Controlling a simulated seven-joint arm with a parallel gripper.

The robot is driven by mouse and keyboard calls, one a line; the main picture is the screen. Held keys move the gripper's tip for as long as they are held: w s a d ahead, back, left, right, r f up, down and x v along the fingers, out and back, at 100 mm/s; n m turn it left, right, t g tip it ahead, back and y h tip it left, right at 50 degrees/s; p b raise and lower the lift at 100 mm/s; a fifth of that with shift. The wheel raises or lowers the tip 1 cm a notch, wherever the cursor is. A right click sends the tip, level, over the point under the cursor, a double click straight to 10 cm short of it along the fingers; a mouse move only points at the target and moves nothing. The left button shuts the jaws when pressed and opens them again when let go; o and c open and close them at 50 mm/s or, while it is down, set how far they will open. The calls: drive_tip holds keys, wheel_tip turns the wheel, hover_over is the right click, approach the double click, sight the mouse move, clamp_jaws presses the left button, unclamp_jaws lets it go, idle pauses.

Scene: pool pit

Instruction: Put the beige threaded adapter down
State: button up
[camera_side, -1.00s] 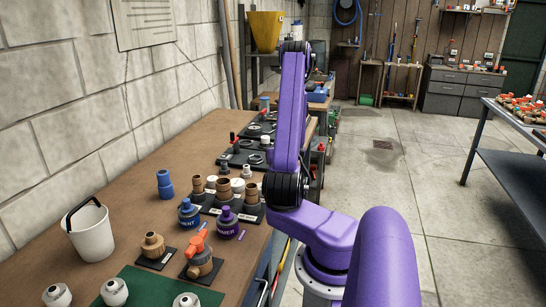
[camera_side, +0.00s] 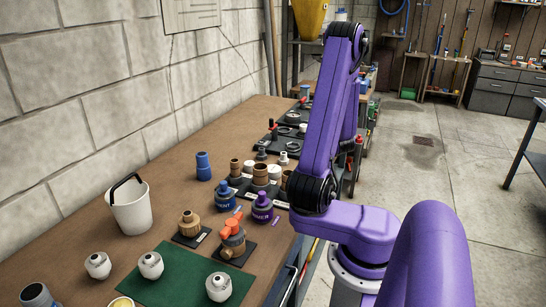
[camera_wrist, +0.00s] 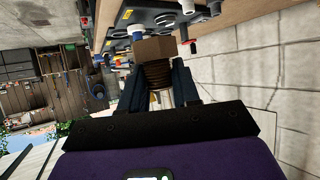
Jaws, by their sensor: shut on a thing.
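My gripper (camera_wrist: 157,72) shows in the wrist view with its two dark fingers on either side of the beige threaded adapter (camera_wrist: 155,48). It is shut on the adapter. The adapter has a squared tan end and a darker ribbed, threaded part between the fingers. Workbench items show beyond it at the top of this view; I cannot tell whether the adapter touches anything. In the side view my purple arm hides the gripper and the held adapter.
The wooden bench (camera_side: 85,232) holds a white bucket (camera_side: 131,208), a green mat (camera_side: 180,278) with white fittings, blue and purple cans (camera_side: 262,207), an orange-handled valve (camera_side: 232,240) and a tan fitting (camera_side: 188,223) on a dark pad. Dark trays with fittings stand farther back.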

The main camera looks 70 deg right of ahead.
drive_tip(key=w+a+n+t+y, duration=0.3)
drive_tip(key=w+a+n+y, duration=0.1)
drive_tip(key=w, duration=0.6)
drive_tip(key=w+a+n+t+y, duration=0.2)
drive_tip(key=w+a+n+y, duration=0.15)
drive_tip(key=w, duration=0.65)
drive_tip(key=w+a+n+g+y, duration=0.1)
drive_tip(key=w+a+n+y, duration=0.4)
drive_tip(key=a, duration=0.4)
drive_tip(key=w+a+n+g+y, duration=0.1)
drive_tip(key=w+a+n+y, duration=0.4)
drive_tip(key=a, duration=0.5)
drive_tip(key=w+f, duration=0.2)
drive_tip(key=w, duration=0.2)
drive_tip(key=w+d+f, duration=0.1)
drive_tip(key=w+f, duration=0.2)
drive_tip(key=w, duration=0.1)
drive_tip(key=w+d+f, duration=0.1)
drive_tip(key=w+f, duration=0.2)
drive_tip(key=w, duration=0.1)
drive_tip(key=shift+w+d+f, duration=0.2)
drive_tip(key=shift+w+f, duration=0.3)
drive_tip(key=shift+f, duration=0.05)
drive_tip(key=shift+w+d+f, duration=0.1)
drive_tip(key=shift+w+f, duration=0.1)
drive_tip(key=shift+f, duration=1.55)
